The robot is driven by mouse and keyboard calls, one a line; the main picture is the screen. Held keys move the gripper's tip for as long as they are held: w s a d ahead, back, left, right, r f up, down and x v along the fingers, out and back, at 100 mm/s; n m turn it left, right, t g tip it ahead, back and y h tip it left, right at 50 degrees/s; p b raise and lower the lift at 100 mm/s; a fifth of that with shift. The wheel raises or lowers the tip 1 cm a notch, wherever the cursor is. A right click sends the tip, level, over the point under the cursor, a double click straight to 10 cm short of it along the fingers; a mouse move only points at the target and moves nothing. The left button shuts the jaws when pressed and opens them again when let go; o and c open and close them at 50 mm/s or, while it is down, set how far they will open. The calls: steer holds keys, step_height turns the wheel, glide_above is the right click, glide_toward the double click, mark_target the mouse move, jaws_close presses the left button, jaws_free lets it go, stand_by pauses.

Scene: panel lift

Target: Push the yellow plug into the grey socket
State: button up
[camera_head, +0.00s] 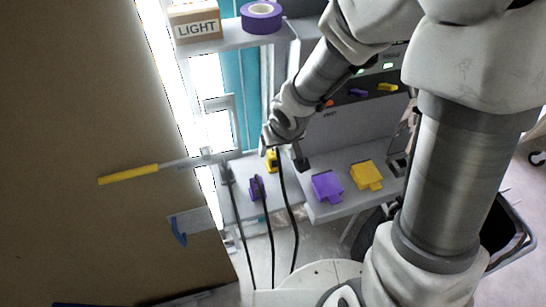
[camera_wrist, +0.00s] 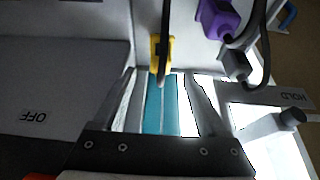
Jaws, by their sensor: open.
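The yellow plug (camera_head: 271,160) stands on the light ledge beside the machine, with a black cable running from it. It also shows in the wrist view (camera_wrist: 155,52), upright at the top centre, roughly in line with the gap between my fingers. My gripper (camera_wrist: 160,74) is open with nothing between its fingers, and the plug sits beyond the fingertips. In the head view a dark grey block (camera_head: 398,167) sits at the right of the machine's shelf, partly behind my arm. It may be the grey socket, but I cannot tell for sure.
A purple plug (camera_head: 256,188) and a grey plug (camera_head: 226,173) with cables stand left of the yellow one. A purple block (camera_head: 327,186) and a yellow block (camera_head: 366,175) are on the shelf. A brown panel (camera_head: 80,100) fills the left; a box and tape are above.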

mark_target(274, 153)
steer(key=shift+w+f, duration=0.15)
steer(key=shift+f, duration=0.25)
steer(key=b+x, duration=0.2)
steer(key=x, duration=0.3)
steer(key=shift+w+a+f, duration=0.1)
steer(key=shift+a, duration=0.05)
steer(key=shift+c, duration=0.2)
jaws_close()
